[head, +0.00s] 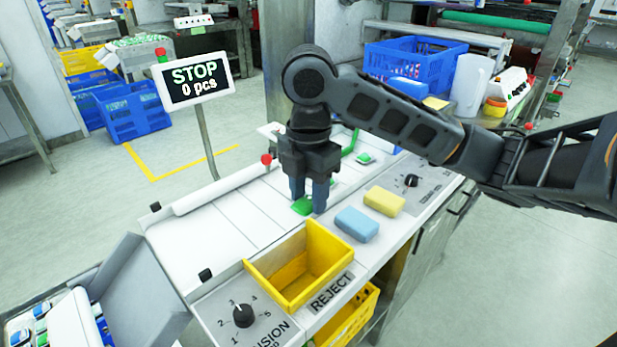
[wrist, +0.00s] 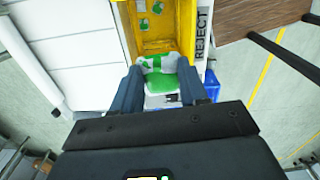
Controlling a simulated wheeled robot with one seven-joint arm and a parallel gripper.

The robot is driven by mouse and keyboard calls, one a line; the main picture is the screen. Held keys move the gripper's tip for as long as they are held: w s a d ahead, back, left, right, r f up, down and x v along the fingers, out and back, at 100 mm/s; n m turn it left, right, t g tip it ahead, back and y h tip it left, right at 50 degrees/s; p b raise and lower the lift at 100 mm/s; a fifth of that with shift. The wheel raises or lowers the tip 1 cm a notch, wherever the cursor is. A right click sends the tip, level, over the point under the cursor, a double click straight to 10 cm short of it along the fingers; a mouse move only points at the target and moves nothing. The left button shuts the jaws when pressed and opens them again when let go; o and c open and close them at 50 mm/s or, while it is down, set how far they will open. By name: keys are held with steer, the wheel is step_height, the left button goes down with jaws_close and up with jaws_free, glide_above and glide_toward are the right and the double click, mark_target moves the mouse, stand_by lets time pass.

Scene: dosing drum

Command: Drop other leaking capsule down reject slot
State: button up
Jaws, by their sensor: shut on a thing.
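My gripper (head: 308,206) is over the white line top, pointing down, behind the yellow reject slot. In the wrist view its fingers (wrist: 160,70) are shut on a green and white capsule (wrist: 162,88). Some green of this capsule (head: 302,206) shows at the fingertips in the head view. The reject slot is an open yellow box (head: 263,277) with a REJECT label (head: 331,291) at its front. In the wrist view the slot (wrist: 176,42) lies just beyond the fingertips, with small green and white pieces (wrist: 143,24) inside. I cannot see a leak clearly.
A blue sponge (head: 357,224) and a yellow sponge (head: 384,201) lie to the right of the slot. A dial (head: 243,315) is at front left. A STOP screen (head: 195,79) stands on a post behind. Another green and white capsule (head: 365,158) lies farther back.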

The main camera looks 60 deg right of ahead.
step_height(320, 180, down, 6)
steer(key=b, duration=0.5)
steer(key=o, duration=1.1)
steer(key=shift+r+p, duration=0.4)
steer(key=shift+r, duration=3.55)
